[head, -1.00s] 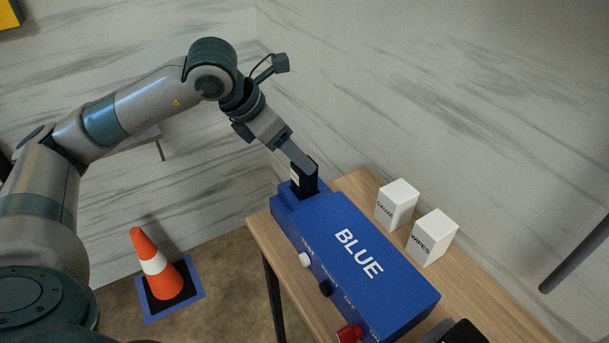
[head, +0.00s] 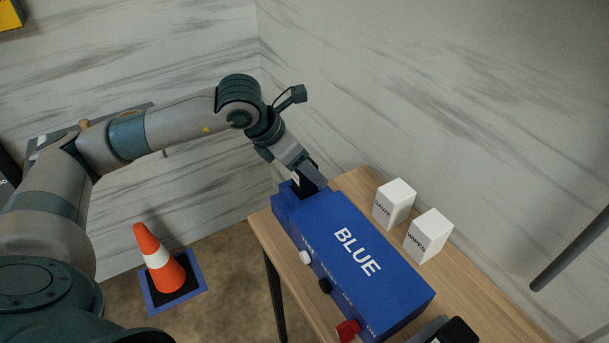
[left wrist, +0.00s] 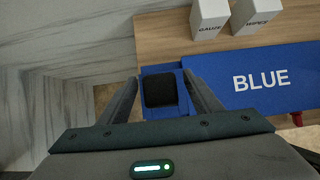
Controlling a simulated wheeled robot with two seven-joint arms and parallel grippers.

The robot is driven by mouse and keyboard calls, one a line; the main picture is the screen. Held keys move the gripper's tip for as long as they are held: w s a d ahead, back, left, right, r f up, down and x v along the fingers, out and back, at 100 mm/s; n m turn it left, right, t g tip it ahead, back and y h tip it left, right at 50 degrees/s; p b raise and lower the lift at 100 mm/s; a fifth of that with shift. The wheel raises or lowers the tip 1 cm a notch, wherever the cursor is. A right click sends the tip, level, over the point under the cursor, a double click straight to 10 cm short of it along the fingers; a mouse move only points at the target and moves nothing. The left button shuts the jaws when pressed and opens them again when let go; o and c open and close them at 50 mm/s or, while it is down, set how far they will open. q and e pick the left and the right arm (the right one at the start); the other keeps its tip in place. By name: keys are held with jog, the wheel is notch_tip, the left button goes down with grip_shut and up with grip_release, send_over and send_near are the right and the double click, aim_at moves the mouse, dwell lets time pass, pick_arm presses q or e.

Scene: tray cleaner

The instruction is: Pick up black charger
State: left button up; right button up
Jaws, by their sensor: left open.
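The black charger (head: 299,188) stands upright at the far left end of the blue box (head: 375,262), partly hidden by my gripper. My left gripper (head: 314,180) is low over that end, tilted downward. In the left wrist view the charger (left wrist: 161,90) shows as a dark rounded block on the blue surface. The fingers of my left gripper (left wrist: 161,77) are open, one on each side of it, with a small gap visible at both sides. I cannot tell how far down the fingers reach. My right gripper is not in view.
The box sits on a wooden table (head: 480,290) against the wall. White GAUZE (head: 394,203) and WIPES (head: 428,236) boxes stand behind it. White, black and red knobs line its front. A dark item (head: 458,331) is at the lower right. An orange cone (head: 160,262) stands on the floor.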

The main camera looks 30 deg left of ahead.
pick_arm(q)
jog(key=shift+p+x, duration=0.45)
jog(key=shift+x, duration=1)
jog(key=c, duration=1.3)
